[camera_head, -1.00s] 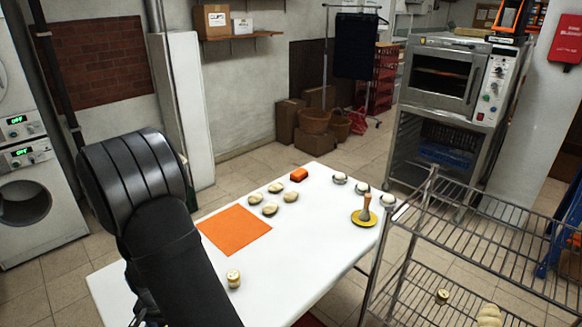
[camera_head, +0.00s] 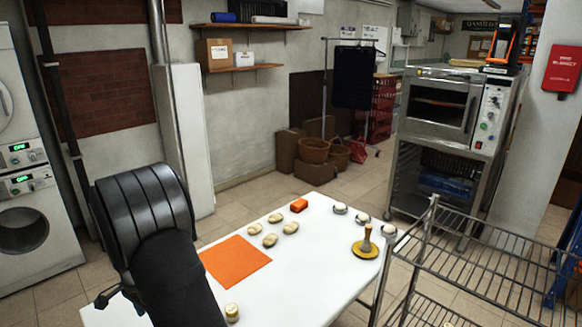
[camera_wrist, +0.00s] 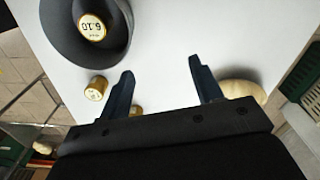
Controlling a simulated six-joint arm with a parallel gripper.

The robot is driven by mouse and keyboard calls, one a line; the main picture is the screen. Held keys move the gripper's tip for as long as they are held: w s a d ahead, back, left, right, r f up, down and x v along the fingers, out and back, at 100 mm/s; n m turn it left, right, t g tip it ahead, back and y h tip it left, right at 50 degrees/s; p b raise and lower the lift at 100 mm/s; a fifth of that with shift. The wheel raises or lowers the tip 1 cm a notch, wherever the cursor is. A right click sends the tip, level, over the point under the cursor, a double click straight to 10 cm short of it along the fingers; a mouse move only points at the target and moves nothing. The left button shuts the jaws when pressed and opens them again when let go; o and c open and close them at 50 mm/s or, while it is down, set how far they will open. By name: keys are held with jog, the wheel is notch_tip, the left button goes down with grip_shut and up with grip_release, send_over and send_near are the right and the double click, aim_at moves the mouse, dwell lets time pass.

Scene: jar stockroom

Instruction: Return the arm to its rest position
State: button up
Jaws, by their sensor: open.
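My gripper (camera_wrist: 161,66) shows in the wrist view, with its two dark fingers spread apart and nothing between their tips. In the head view my black arm fills the lower left, and the gripper is not clearly seen there. In the wrist view, a small gold jar (camera_wrist: 96,88) is left of the left finger, and another small gold object (camera_wrist: 136,111) is partly hidden by the gripper. A pale rounded object (camera_wrist: 242,91) lies beside the right finger.
A wire rack (camera_head: 490,270) stands at right; an oven (camera_head: 440,105) is behind.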

jog(key=w+a+m, duration=0.3)
jog(key=w+m, duration=0.3)
jog(key=w, duration=0.2)
jog(key=w+a+m, duration=0.3)
jog(key=w+m, duration=0.2)
jog(key=w, duration=0.3)
jog(key=shift+s+a+f, duration=0.2)
jog(key=shift+a+f, duration=0.55)
jog(key=shift+a, duration=0.35)
jog(key=shift+s+a+f, duration=0.15)
jog(key=shift+a+f, duration=0.55)
jog(key=shift+a, duration=0.35)
